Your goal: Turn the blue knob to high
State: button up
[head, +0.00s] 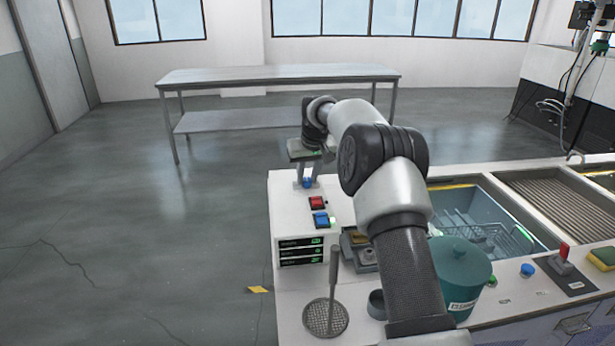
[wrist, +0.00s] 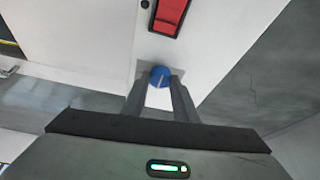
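The blue knob (head: 307,183) is on the white control cabinet (head: 284,217), near its back left corner. In the wrist view the knob (wrist: 160,76) has a pale, tilted pointer line. My gripper (head: 308,176) points down at it. In the wrist view the two fingers of my gripper (wrist: 160,87) stand apart, one on each side of the knob, their tips close to its edges. I cannot tell whether they touch it. No scale marks around the knob can be read.
A red rocker switch (head: 317,202) and a blue switch (head: 321,219) sit in front of the knob. Nearby are a skimmer (head: 326,318), a teal pot (head: 458,275) and a tank with a basket (head: 480,232). Another blue knob (head: 527,270) is at the right.

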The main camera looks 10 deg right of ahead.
jog(key=c, duration=0.4)
jog(key=shift+o, duration=0.2)
jog(key=shift+r+m, duration=0.1)
jog(key=shift+m, duration=0.2)
jog(key=shift+a+m+h+p, duration=0.15)
jog(key=shift+m+h+p, duration=0.35)
jog(key=shift+m+p, duration=0.35)
jog(key=m+p, duration=0.1)
jog(key=m+h+p, duration=0.1)
jog(key=m, duration=0.1)
jog(key=shift+a+r+m+p, duration=0.15)
jog(key=shift+m+p, duration=0.1)
jog(key=shift+p, duration=0.15)
jog(key=m+p, duration=0.2)
jog(key=m+g+h+p, duration=0.1)
jog(key=m+p, duration=0.1)
jog(key=shift+w+h, duration=0.15)
jog(key=shift+h, duration=0.15)
jog(key=shift+f+m+g+h+p, duration=0.2)
jog(key=shift+m+g+h+p, duration=0.15)
jog(key=shift+m+p, duration=0.85)
jog(key=shift+a, duration=0.1)
jog(key=o, duration=1.1)
jog(key=shift+c, duration=0.2)
